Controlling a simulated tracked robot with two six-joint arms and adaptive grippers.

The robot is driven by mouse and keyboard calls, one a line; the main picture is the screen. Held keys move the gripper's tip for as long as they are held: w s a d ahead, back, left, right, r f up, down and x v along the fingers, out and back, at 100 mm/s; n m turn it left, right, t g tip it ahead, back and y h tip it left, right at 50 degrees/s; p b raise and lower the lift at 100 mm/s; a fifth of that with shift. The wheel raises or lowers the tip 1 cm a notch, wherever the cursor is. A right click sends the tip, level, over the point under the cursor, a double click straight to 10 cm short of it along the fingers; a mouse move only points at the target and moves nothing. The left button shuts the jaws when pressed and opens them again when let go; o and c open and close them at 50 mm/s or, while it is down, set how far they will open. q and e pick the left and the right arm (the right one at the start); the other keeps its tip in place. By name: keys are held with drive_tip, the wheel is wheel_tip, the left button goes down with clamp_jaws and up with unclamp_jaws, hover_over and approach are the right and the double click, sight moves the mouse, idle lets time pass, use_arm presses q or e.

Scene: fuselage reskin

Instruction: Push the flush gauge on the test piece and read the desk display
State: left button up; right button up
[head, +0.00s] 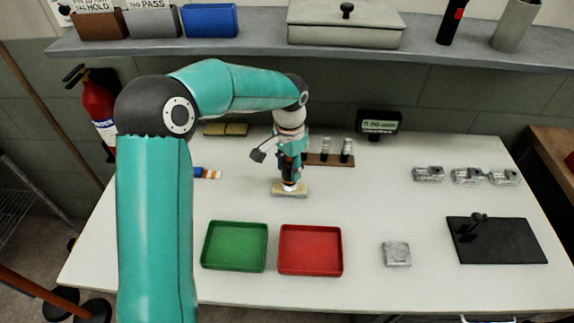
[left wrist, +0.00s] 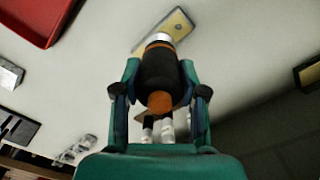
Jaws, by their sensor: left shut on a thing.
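My left gripper (head: 289,168) is shut on the flush gauge, a dark cylinder with orange bands and a silver lower end. The gauge (left wrist: 160,72) stands between both fingers of the gripper (left wrist: 160,92) in the left wrist view. It is roughly upright over the test piece, a small tan plate (head: 277,190) on the table. The plate (left wrist: 181,25) also shows beyond the silver end in the wrist view. The silver end appears at the plate's surface; I cannot tell how firmly it presses. The desk display (head: 380,123) stands at the back, with lit green text too small to read. My right gripper is out of view.
A green tray (head: 235,267) and a red tray (head: 311,271) lie in front. A rack (head: 318,159) with small cylinders stands behind the gauge. A metal block (head: 396,253), a black mat (head: 515,253) and several metal parts (head: 467,176) lie to the right.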

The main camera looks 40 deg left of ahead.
use_arm(q)
drive_tip(key=shift+f+b, duration=0.35)
drive_tip(key=shift+f, duration=0.15)
idle(1.6)
drive_tip(key=shift+r+p, duration=2.8)
drive_tip(key=shift+r, duration=0.8)
